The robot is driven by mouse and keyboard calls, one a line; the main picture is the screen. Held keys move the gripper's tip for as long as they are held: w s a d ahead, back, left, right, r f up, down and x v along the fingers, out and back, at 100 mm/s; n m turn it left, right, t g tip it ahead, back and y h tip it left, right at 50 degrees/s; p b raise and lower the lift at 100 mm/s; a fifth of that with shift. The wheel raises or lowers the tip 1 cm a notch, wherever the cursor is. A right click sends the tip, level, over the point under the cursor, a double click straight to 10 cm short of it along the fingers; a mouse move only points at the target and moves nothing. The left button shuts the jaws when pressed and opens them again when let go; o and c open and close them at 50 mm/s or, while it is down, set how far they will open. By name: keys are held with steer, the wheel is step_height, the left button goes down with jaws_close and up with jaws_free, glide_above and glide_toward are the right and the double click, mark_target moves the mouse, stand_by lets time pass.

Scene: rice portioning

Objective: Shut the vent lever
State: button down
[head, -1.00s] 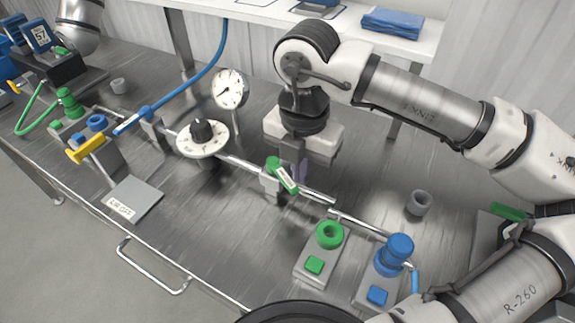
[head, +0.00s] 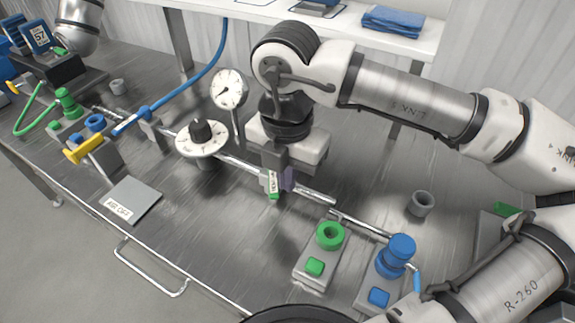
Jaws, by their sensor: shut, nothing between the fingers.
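The vent lever (head: 272,186) is a small green handle with a white label on the metal pipe in the middle of the bench. Its handle points towards the front of the bench, across the pipe. My gripper (head: 287,179) is shut and empty, low beside the lever on its right. My gripper's body hides the lever's pivot and part of the pipe.
A dial knob (head: 201,137) and a round gauge (head: 229,90) stand left of my gripper. A green ring fitting (head: 330,236) and a blue knob fitting (head: 397,252) are at front right. A grey cup (head: 421,203) stands behind them. The front-middle bench is clear.

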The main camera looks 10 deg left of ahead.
mark_target(271, 193)
steer(key=shift+s+a, duration=0.4)
steer(key=shift+a, duration=0.4)
steer(key=shift+s+a+b, duration=0.15)
steer(key=shift+a+b, duration=0.4)
steer(key=shift+a, duration=0.45)
steer(key=shift+s+d+r+p, duration=0.1)
steer(key=shift+d+r+p, duration=0.1)
steer(key=shift+r+p, duration=0.75)
steer(key=shift+s+d+r+p, duration=0.15)
steer(key=shift+r+p, duration=0.2)
steer(key=shift+r, duration=1.1)
steer(key=shift+w+d+r+p, duration=0.1)
steer(key=shift+d+r+p, duration=0.1)
steer(key=shift+r+p, duration=0.75)
steer(key=shift+r+b, duration=0.15)
steer(key=shift+b, duration=0.2)
steer(key=shift+s, duration=0.2)
